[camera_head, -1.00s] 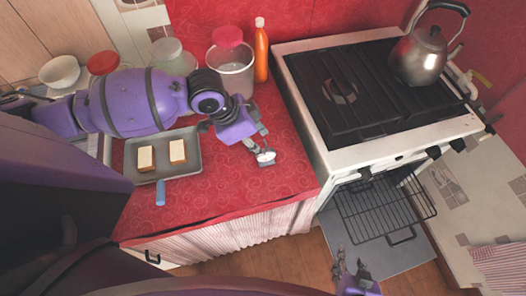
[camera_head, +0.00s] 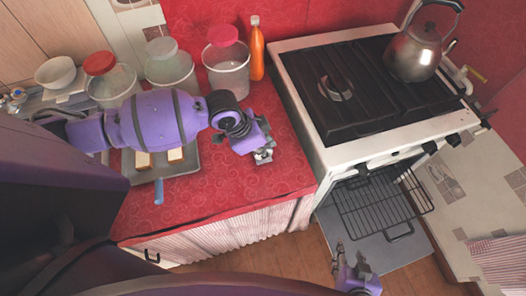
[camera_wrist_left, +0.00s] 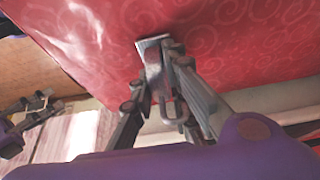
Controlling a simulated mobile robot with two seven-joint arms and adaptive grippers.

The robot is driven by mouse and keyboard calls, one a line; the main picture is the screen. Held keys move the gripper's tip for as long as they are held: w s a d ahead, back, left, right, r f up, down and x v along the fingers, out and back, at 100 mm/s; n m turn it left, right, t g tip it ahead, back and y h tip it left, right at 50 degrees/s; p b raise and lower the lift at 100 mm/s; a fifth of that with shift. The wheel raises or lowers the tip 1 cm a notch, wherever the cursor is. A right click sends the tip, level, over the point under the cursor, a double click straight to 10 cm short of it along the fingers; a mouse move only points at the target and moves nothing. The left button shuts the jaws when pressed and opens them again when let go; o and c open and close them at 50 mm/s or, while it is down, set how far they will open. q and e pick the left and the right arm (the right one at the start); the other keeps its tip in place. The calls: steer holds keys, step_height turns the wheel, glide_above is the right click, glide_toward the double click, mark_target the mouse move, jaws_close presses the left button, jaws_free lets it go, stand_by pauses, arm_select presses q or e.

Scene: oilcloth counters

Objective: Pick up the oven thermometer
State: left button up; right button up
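The oven thermometer is a small grey-white metal piece (camera_head: 263,157) at the right part of the red counter in the head view. In the left wrist view the thermometer (camera_wrist_left: 153,62) is a grey plate between the fingertips, against the red cloth. My left gripper (camera_head: 264,151) points down and is shut on it; its fingers (camera_wrist_left: 160,78) converge on the plate from both sides and partly hide it. I cannot tell whether it touches the counter. My right gripper (camera_head: 350,262) is open and empty, low in front of the oven.
A tray (camera_head: 190,160) with pale blocks lies left, partly under my left arm. Lidded containers (camera_head: 228,70) and an orange bottle (camera_head: 257,50) stand behind. The stove (camera_head: 340,85) with a kettle (camera_head: 416,55) is right; its oven is open, a rack (camera_head: 385,208) out. The counter front is clear.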

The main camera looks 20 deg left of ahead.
mark_target(268, 148)
arm_select(q)
jaws_close()
steer(key=shift+r, duration=0.1)
steer(key=shift+r, duration=0.5)
step_height(268, 148, up, 3)
steer(key=shift+s+d+f, duration=0.1)
steer(key=shift+d+f, duration=0.05)
steer(key=shift+f, duration=0.05)
steer(key=s+d+r, duration=0.8)
steer(key=d+r, duration=0.1)
steer(key=d, duration=0.1)
steer(key=shift+s+d+p, duration=0.25)
steer(key=shift+s+p, duration=0.05)
steer(key=shift+p, duration=0.1)
